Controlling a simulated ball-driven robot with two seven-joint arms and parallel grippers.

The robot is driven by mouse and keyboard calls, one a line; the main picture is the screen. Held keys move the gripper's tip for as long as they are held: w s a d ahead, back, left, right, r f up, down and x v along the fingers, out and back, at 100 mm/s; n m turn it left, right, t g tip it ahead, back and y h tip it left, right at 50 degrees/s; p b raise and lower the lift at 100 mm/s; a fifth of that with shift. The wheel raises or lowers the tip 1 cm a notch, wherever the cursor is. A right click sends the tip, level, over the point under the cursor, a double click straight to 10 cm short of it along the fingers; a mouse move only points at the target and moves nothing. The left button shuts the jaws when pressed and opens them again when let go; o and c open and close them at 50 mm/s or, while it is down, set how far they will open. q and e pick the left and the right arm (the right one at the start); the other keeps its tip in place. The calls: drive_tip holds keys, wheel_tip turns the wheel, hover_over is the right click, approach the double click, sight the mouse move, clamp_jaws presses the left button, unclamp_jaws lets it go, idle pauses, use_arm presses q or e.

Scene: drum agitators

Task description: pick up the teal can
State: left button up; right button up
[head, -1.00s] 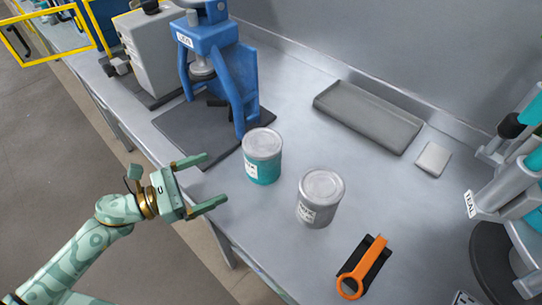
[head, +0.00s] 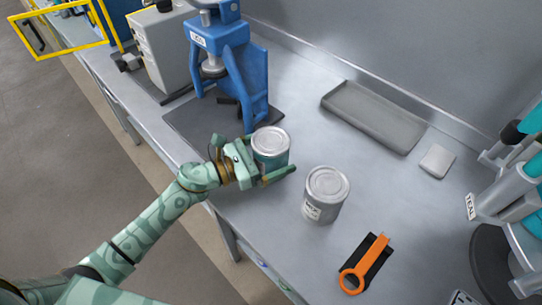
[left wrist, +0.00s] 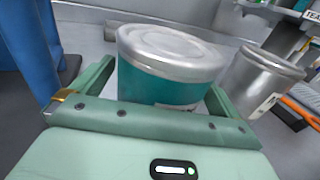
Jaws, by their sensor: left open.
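The teal can (head: 270,148) has a silver lid and stands upright on the grey bench. In the head view my left gripper (head: 268,160) is at the can, its fingers on either side of it. The gripper is open. In the left wrist view the teal can (left wrist: 168,85) fills the space between the two fingers, and its lower part is hidden behind the gripper's green bar. I cannot tell whether the fingers touch it. My right gripper is not in view.
A grey can (head: 325,193) stands close on the right of the teal can. A blue press (head: 225,60) on a dark base is behind it. An orange opener (head: 364,265), a grey tray (head: 373,117) and a small pale block (head: 437,160) lie further right.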

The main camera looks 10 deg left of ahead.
use_arm(q)
drive_tip(key=c, duration=1.2)
drive_tip(key=shift+c, duration=0.6)
drive_tip(key=shift+r, duration=0.15)
